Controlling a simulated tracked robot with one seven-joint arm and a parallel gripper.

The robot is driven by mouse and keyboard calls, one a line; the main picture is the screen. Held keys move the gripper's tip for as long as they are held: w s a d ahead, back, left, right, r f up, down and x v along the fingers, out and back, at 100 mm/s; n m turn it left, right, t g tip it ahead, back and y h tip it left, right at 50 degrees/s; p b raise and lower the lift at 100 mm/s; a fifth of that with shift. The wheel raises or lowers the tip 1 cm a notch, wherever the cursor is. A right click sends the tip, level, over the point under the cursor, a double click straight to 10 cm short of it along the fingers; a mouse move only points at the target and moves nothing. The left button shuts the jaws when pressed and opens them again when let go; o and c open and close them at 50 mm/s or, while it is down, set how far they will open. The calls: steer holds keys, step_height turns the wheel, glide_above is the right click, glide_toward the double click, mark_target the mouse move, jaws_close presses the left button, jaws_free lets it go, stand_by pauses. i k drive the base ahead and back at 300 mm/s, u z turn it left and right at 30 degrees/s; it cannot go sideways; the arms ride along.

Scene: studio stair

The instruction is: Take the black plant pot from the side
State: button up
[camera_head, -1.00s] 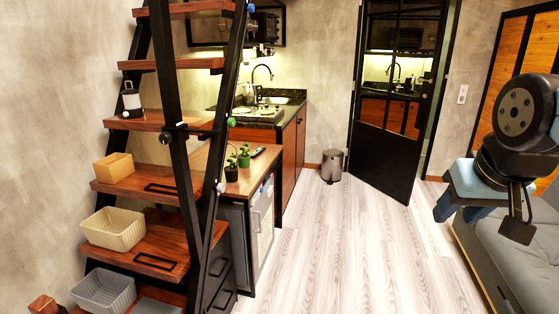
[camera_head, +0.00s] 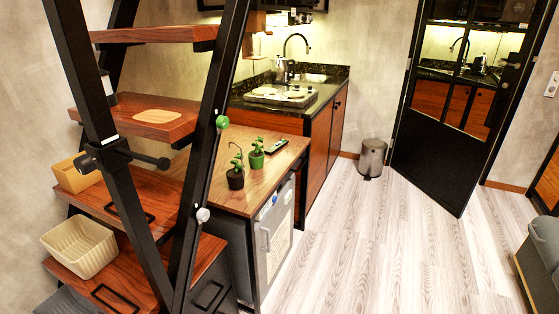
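A small plant in a black pot (camera_head: 235,180) stands upright on the wooden side counter (camera_head: 212,194), near its left edge, just right of the slanted black stair rail. A second small plant in a green pot (camera_head: 257,161) stands just behind it and to the right, close beside it. My gripper is not in view.
The black stair frame (camera_head: 192,170) rises in front and left of the counter. Its treads hold a cream basket (camera_head: 79,246) and a yellow box (camera_head: 73,174). A bin (camera_head: 372,158) stands near the open door (camera_head: 440,150). The floor (camera_head: 375,250) right of the counter is clear.

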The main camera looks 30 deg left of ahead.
mark_target(235, 176)
steer(key=u, duration=0.1)
steer(key=i, duration=1.05)
steer(key=u, duration=0.8)
steer(key=i, duration=0.9)
steer(key=u, duration=0.65)
steer(key=k, duration=0.65)
steer(key=u, duration=0.3)
steer(key=i, duration=0.7)
steer(key=z, duration=0.15)
